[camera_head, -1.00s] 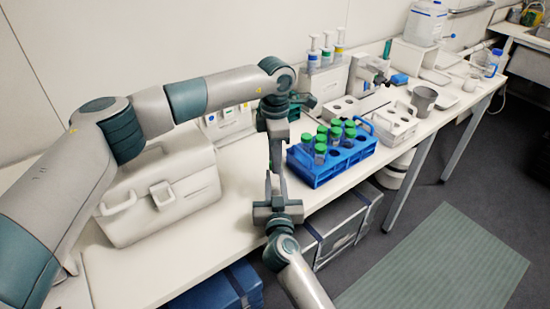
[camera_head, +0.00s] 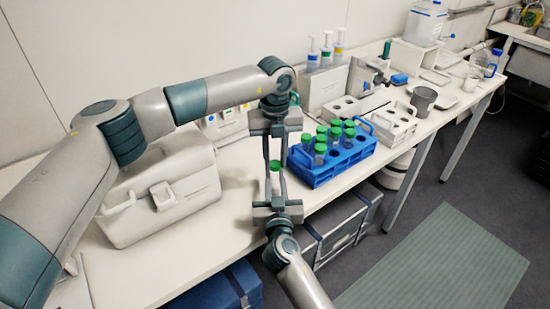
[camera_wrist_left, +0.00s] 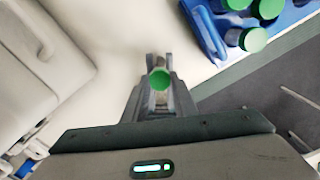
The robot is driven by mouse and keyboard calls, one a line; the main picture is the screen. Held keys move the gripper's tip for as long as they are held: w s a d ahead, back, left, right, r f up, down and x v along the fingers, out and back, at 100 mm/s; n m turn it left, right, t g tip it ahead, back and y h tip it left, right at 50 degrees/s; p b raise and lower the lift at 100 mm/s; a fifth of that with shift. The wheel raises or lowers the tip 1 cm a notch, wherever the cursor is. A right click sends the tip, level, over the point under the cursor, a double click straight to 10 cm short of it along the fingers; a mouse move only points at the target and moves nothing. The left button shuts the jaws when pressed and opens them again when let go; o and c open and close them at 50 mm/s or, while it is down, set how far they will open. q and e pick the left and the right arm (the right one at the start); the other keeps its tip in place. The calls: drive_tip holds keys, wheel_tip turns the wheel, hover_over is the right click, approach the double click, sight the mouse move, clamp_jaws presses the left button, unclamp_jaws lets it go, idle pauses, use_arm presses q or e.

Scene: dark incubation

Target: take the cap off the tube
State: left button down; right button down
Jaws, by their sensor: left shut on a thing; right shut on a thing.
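The tube's green cap (camera_head: 276,165) shows between my two grippers, above the front part of the bench. My left gripper (camera_head: 275,160) reaches in from the back and is shut on the cap. In the left wrist view the cap (camera_wrist_left: 160,80) sits between the fingertips, seen from above. My right gripper (camera_head: 276,181) reaches in from the front and is shut on the tube just below. The tube body is mostly hidden by the fingers and the cap. I cannot tell whether cap and tube are apart.
A blue rack (camera_head: 333,160) with several green-capped tubes stands right of the grippers. A white case (camera_head: 160,195) stands on the left. A white rack (camera_head: 396,124), a grey cup (camera_head: 423,98) and a pipette stand (camera_head: 324,88) are farther back. The bench's front edge is close below the grippers.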

sight(275, 163)
use_arm(q)
drive_tip(key=n, duration=0.3)
drive_tip(key=shift+n, duration=0.3)
drive_tip(key=shift+r, duration=0.5)
idle(0.3)
drive_tip(key=shift+r, duration=0.4)
drive_tip(key=shift+r, duration=0.35)
drive_tip(key=shift+r, duration=1.95)
use_arm(e)
drive_tip(key=c, duration=1.5)
unclamp_jaws()
